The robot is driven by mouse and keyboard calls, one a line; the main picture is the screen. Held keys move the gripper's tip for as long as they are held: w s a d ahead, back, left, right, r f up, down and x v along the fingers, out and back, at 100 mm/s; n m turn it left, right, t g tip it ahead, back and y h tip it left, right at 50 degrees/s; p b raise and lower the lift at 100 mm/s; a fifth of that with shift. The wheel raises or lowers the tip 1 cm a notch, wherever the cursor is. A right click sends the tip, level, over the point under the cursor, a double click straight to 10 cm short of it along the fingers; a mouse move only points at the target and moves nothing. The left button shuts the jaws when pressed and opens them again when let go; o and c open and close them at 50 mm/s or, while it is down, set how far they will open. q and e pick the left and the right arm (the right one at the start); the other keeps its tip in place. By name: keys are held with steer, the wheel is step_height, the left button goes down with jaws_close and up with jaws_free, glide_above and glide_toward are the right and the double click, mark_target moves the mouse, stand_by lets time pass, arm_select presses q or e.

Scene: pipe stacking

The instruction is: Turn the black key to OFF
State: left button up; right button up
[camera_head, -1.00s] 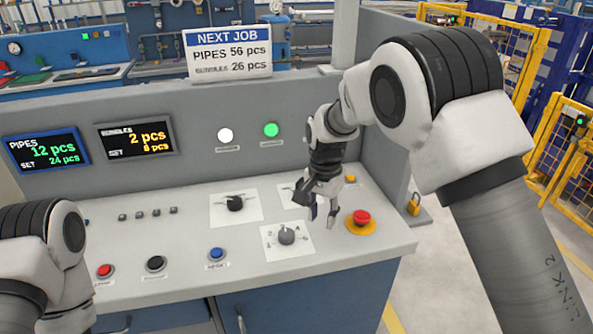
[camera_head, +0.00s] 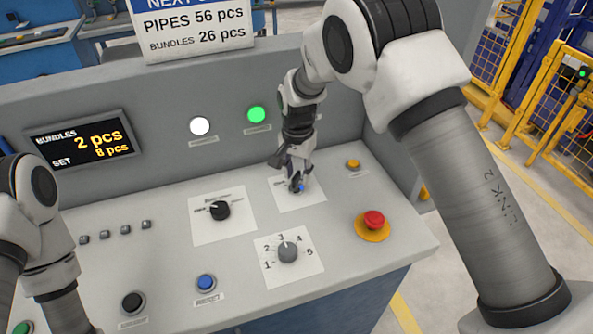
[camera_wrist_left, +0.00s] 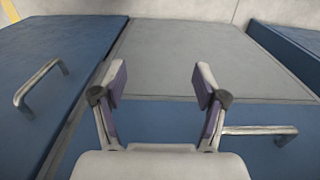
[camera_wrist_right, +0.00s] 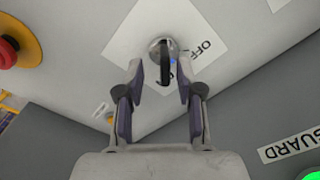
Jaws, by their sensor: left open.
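The black key (camera_wrist_right: 165,64) stands in a round metal lock on a white plate (camera_wrist_right: 127,45) in the right wrist view. The plate reads OFF to the right of the key; another label is partly covered by a finger. My right gripper (camera_wrist_right: 162,82) is open, with its fingertips on either side of the key's near end and gaps showing. In the head view, my right gripper (camera_head: 298,178) is over the white key plate (camera_head: 312,196) and hides most of the key. My left gripper (camera_wrist_left: 160,88) is open and empty before the blue cabinet front.
A red emergency button (camera_head: 373,220) sits right of a numbered grey dial (camera_head: 288,251). A black selector knob (camera_head: 219,210) is left of the key plate. An orange button (camera_head: 352,164) is close on the right. The back panel rises behind.

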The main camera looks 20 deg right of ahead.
steer(key=f, duration=0.1)
steer(key=w+f, duration=0.1)
steer(key=shift+w+a+f, duration=0.1)
steer(key=shift+f, duration=0.2)
steer(key=shift+r, duration=0.1)
steer(key=shift+s+r, duration=0.1)
steer(key=shift+s, duration=0.2)
steer(key=shift+c, duration=1.4)
jaws_close()
arm_select(q)
steer(key=shift+w+a, duration=0.1)
steer(key=shift+w, duration=0.15)
